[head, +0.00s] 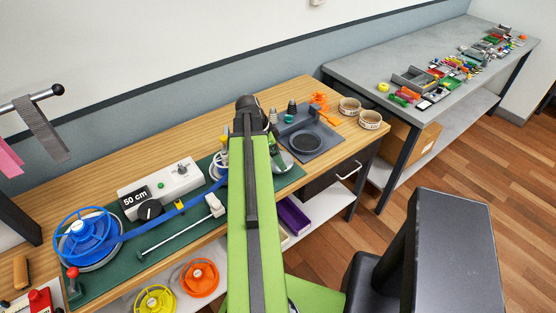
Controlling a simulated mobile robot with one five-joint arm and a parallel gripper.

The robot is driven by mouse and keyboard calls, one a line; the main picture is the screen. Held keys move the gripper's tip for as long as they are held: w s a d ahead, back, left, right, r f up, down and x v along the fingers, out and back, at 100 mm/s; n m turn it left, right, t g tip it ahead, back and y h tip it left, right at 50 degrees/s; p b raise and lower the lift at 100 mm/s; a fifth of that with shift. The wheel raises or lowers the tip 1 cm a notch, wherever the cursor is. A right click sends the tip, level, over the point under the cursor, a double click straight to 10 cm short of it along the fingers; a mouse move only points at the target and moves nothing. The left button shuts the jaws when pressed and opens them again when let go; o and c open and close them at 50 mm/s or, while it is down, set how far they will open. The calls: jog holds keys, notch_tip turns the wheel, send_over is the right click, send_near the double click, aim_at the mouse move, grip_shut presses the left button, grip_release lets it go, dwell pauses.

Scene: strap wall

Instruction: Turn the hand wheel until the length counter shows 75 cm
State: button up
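The length counter (135,198) is a dark display on a white box and reads 50 cm. The box has a black round knob (150,210) at its front. A blue spoked reel (85,236) stands at the left end of the green board, and a blue strap (150,224) runs from it to the right. A white and blue round part (219,167) shows at the right of the board, partly behind my green arm. I cannot make out the hand wheel for certain; my arm may cover it. My gripper's fingers do not show.
A red-knobbed lever (72,273) stands at the board's front left. Yellow (155,300) and orange (200,277) reels sit on the lower shelf. A dark tray (305,138) and two tape rolls (360,111) lie on the right of the wooden bench. A grey table (360,72) holds small parts.

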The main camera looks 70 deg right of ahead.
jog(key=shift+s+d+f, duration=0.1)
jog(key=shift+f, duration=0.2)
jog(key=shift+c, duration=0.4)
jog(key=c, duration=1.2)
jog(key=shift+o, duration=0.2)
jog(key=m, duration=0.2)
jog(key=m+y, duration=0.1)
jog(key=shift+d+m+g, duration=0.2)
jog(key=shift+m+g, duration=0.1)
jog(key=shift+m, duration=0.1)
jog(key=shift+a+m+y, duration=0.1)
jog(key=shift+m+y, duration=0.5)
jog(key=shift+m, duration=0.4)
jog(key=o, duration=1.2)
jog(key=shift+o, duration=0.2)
